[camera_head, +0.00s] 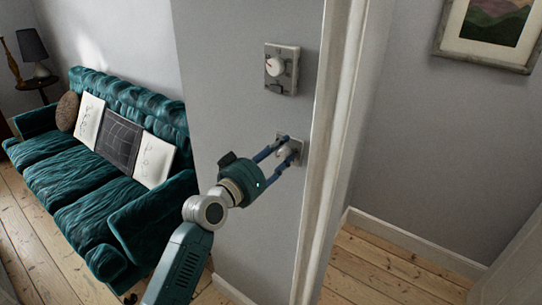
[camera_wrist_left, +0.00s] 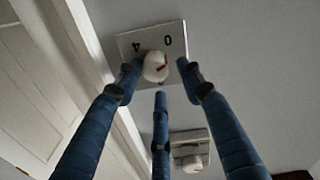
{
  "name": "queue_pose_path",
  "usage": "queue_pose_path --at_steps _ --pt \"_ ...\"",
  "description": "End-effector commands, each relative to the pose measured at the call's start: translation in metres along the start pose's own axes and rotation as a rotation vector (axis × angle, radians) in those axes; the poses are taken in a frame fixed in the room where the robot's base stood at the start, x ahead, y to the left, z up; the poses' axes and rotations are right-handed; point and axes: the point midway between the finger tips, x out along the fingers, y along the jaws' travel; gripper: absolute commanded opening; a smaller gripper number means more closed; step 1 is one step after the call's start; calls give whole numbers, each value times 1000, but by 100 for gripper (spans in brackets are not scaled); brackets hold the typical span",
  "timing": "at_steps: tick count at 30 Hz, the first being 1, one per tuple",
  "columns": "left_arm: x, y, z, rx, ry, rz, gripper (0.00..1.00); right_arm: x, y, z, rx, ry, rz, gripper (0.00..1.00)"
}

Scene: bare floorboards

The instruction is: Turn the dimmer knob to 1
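The dimmer knob (camera_wrist_left: 152,70) is a round white knob with a red mark, on a pale square plate (camera_wrist_left: 128,43) with the figures 4 and 0, upside down in the left wrist view. The red mark lies on the knob's right side, the side of the 0. In the head view the knob (camera_head: 284,151) sits low on the grey wall. My left gripper (camera_head: 281,147) is at the plate with its blue fingers apart, on either side of the knob. In the left wrist view the fingers (camera_wrist_left: 160,78) surround the knob; the left fingertip is close to it, contact unclear. My right gripper is not in view.
A larger wall control (camera_head: 283,84) with a white dial and red pointer is above the knob. A white door frame (camera_head: 323,130) stands just to the right. A teal sofa (camera_head: 75,175) is at the left, and a framed picture (camera_head: 490,62) hangs at the upper right.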

Motion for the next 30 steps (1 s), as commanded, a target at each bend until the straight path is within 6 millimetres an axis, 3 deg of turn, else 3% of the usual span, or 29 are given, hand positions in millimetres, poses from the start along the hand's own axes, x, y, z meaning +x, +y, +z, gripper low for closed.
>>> queue_pose_path --at_steps 8,9,11,24,30 --pt "-1 -2 6 0 -12 -3 42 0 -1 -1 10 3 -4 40" --pt "-2 -2 7 0 -13 -3 42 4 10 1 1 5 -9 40" --pt "-6 -3 7 0 -13 -4 42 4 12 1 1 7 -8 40" --pt "-92 -4 4 3 -10 -5 42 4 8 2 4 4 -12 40" --pt "-117 -2 2 2 -8 -4 42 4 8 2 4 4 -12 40"
